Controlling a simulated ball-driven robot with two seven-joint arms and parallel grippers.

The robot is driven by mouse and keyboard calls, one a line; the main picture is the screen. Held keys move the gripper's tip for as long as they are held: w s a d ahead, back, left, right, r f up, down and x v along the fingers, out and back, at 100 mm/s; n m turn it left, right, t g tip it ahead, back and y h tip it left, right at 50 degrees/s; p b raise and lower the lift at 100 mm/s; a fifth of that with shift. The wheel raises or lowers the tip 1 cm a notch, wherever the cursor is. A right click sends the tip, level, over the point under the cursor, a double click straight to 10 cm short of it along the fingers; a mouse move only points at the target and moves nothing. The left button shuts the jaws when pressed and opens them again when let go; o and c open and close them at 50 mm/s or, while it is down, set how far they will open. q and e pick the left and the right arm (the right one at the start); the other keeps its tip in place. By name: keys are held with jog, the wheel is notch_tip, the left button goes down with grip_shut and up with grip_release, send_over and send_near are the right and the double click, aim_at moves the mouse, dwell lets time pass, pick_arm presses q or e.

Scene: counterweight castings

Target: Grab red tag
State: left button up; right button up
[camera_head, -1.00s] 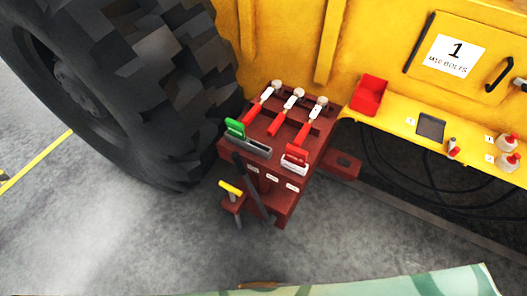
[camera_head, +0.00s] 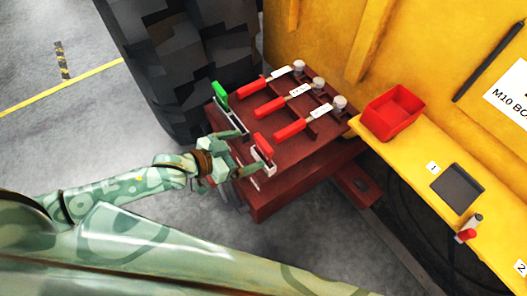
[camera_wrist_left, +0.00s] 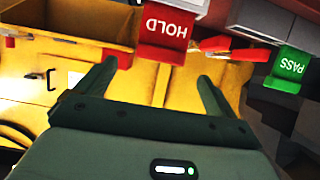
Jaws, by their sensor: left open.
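The red tag (camera_head: 264,146) stands in a light holder at the front right edge of the dark red bench. In the left wrist view it appears upside down, marked HOLD (camera_wrist_left: 166,27), just beyond the fingertips. My left gripper (camera_head: 246,158) is open and empty, right beside the red tag on its near left side. In the left wrist view its two fingers (camera_wrist_left: 157,72) are spread with the tag ahead, between their lines; I see no grip on it. My right gripper is out of view.
Three red-handled tools (camera_head: 269,107) lie on the dark red bench (camera_head: 262,190) behind the tags. A red bin (camera_head: 391,112) and a dark square tray (camera_head: 458,184) are on the yellow ledge (camera_head: 415,165). A large tyre (camera_head: 185,60) stands behind, at left.

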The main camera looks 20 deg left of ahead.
aim_at(260, 145)
pick_arm(q)
jog(key=x, duration=0.3)
jog(key=shift+a+b, duration=0.1)
jog(key=shift+b, duration=0.2)
jog(key=shift+w+d+f, duration=0.25)
jog(key=shift+w+d, duration=0.2)
jog(key=shift+w, duration=0.05)
jog(key=b+x, duration=0.2)
jog(key=x, duration=0.2)
jog(key=shift+s+f, duration=0.1)
jog(key=shift+f, duration=0.05)
jog(key=shift+w+d, duration=0.2)
jog(key=shift+w, duration=0.1)
jog(key=shift+c, duration=0.6)
jog(key=c, duration=0.9)
